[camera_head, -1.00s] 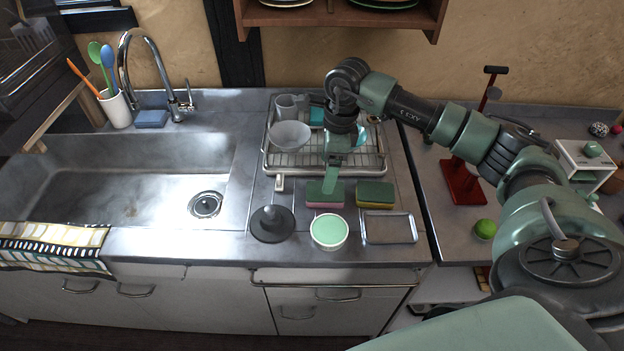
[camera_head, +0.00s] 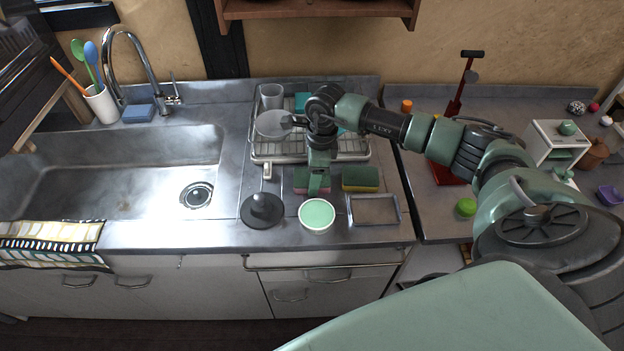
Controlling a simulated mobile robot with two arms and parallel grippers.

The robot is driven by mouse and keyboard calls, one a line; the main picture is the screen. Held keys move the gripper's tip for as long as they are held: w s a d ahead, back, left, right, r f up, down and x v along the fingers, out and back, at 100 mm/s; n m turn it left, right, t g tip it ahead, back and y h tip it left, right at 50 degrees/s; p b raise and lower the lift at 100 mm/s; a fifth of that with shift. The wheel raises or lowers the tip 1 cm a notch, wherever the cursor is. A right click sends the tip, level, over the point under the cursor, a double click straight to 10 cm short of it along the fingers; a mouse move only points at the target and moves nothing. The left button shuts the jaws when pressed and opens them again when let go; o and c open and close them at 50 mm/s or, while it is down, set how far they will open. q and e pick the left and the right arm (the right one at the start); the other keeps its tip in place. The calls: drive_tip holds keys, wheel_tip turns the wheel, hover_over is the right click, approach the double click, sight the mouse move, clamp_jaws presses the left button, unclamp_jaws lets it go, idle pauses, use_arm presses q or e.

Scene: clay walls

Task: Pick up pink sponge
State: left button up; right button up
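The pink sponge (camera_head: 301,188), with a green top and a pink lower side, lies on the counter in front of the dish rack. My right gripper (camera_head: 315,190) points down at it and covers part of it. The fingertips overlap the sponge in this view; whether they touch or grip it cannot be told. A second sponge, yellow with a green top (camera_head: 361,178), lies just to the right. My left gripper is not in view.
The wire dish rack (camera_head: 272,158) stands behind the sponges. In front are a dark plunger-shaped item (camera_head: 262,212), a round green-topped dish (camera_head: 317,214) and an empty metal frame (camera_head: 375,211). The sink (camera_head: 120,185) is on the left.

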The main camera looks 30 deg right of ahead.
drive_tip(key=c, duration=0.5)
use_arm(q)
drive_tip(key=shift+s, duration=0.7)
use_arm(e)
drive_tip(key=shift+c, duration=0.9)
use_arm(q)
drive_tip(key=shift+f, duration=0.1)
use_arm(e)
drive_tip(key=shift+r, duration=0.15)
